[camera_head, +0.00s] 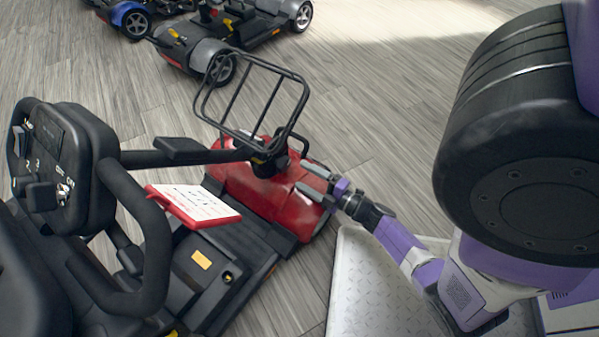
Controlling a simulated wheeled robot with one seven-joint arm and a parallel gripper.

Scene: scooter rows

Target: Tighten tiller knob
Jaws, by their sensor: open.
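A red and black scooter (262,190) stands on the floor in the middle. Its black tiller (190,157) runs left from the red front end to a control console (62,165) with black handles. At the tiller's base is a dark joint (268,160) with a small yellow mark. The knob itself is too small and dark there to tell apart. My gripper (308,180) is open, with its two grey fingers over the right side of the red front cover, right of the tiller base. Whether the fingers touch the cover cannot be told. Nothing shows between them.
A black wire basket (252,95) stands up behind the tiller base. A red clipboard (197,205) with a white sheet lies over the scooter's deck. Other scooters (205,50) stand at the back left. The wooden floor at upper middle (375,100) is clear.

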